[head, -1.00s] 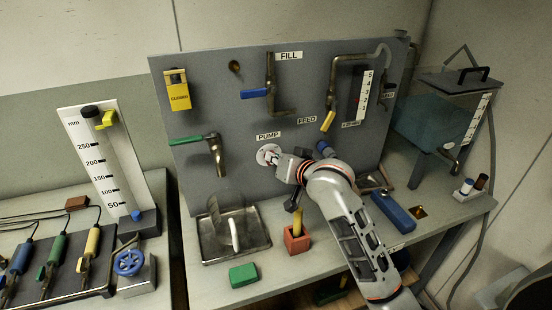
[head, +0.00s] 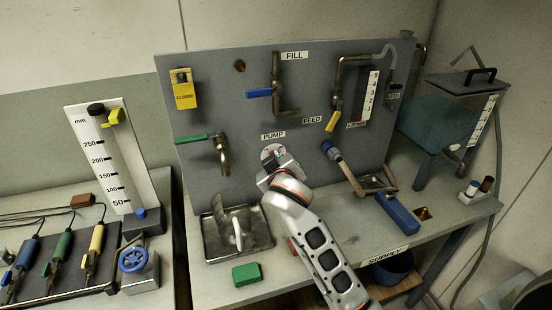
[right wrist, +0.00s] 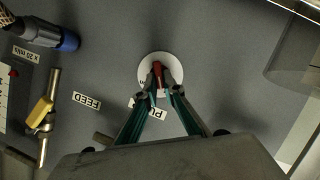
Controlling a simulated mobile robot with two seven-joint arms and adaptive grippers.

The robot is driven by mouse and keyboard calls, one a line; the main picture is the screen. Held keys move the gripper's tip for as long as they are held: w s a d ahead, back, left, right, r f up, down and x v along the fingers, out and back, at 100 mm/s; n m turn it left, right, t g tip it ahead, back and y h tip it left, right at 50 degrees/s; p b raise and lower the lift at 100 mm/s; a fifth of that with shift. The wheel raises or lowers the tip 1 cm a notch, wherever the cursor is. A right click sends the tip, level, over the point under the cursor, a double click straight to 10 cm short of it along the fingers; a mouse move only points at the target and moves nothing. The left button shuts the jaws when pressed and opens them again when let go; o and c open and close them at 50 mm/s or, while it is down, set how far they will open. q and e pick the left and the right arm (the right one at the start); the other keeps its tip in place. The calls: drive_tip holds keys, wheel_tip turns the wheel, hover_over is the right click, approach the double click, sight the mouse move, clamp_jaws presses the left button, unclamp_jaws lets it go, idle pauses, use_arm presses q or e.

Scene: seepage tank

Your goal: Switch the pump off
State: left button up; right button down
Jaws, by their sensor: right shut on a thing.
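The pump switch is a round white dial on the grey panel below the PUMP label (head: 273,136). Its dial plate (right wrist: 146,66) shows in the right wrist view with a red knob (right wrist: 158,72) at its middle. My right gripper (right wrist: 160,82) is shut on the red knob, one finger on each side. In the head view my right gripper (head: 277,160) covers most of the dial, so the knob is hidden there. Which setting the knob points to cannot be read. My left gripper is not in view.
The panel (head: 215,75) carries a blue-handled fill valve (head: 259,92), a green-handled valve (head: 192,138), a yellow-handled feed valve (head: 332,120) and a blue connector (head: 330,150). A metal tray (head: 212,238) and a green block (head: 247,274) lie on the bench below. A water tank (head: 440,120) stands at right.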

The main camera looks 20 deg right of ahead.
drive_tip(key=shift+a+f+n+h, duration=0.15)
drive_tip(key=shift+n+h, duration=0.45)
drive_tip(key=shift+n, duration=0.3)
drive_tip(key=c, duration=2.2)
unclamp_jaws()
drive_tip(key=shift+o, duration=0.2)
